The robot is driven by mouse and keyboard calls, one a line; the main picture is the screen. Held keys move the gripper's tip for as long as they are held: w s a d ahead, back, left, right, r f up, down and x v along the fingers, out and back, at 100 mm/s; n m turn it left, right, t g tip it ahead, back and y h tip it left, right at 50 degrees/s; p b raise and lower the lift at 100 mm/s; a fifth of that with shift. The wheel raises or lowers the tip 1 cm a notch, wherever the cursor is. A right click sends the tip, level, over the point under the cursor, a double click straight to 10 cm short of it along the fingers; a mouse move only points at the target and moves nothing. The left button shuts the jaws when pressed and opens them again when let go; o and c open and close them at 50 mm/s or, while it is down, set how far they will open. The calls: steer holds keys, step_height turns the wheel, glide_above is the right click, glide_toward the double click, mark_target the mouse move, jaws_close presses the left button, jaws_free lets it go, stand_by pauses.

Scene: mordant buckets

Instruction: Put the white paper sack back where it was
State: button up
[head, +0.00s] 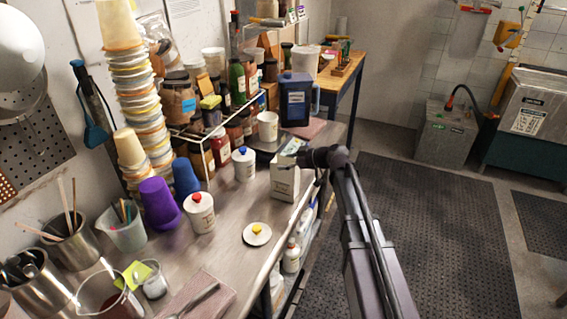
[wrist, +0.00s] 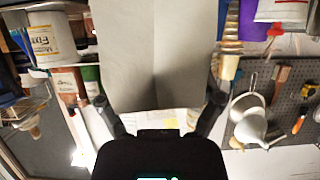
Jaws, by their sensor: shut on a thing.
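The white paper sack (head: 284,184) is upright near the bench's right edge in the head view, with small print on its front. My gripper (head: 300,156) is at its top, shut on it. In the wrist view the sack (wrist: 155,50) fills the upper middle as a plain pale face with a crease, between the two dark fingers of my gripper (wrist: 158,106). I cannot tell whether its base touches the bench.
The bench (head: 225,245) holds a blue-lidded jar (head: 243,165), a red-lidded jar (head: 199,213) and a yellow-knobbed lid (head: 257,234). A dark blue jug (head: 295,100) and white cup (head: 267,126) stand behind the sack. Bare bench shows left of the sack.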

steer(key=shift+f, duration=0.15)
steer(key=o, duration=1.1)
steer(key=shift+c, duration=0.2)
steer(key=shift+r, duration=0.25)
steer(key=p+v, duration=0.4)
steer(key=v, duration=0.8)
steer(key=shift+p, duration=0.4)
steer(key=shift+f, duration=0.1)
steer(key=shift+s, duration=0.1)
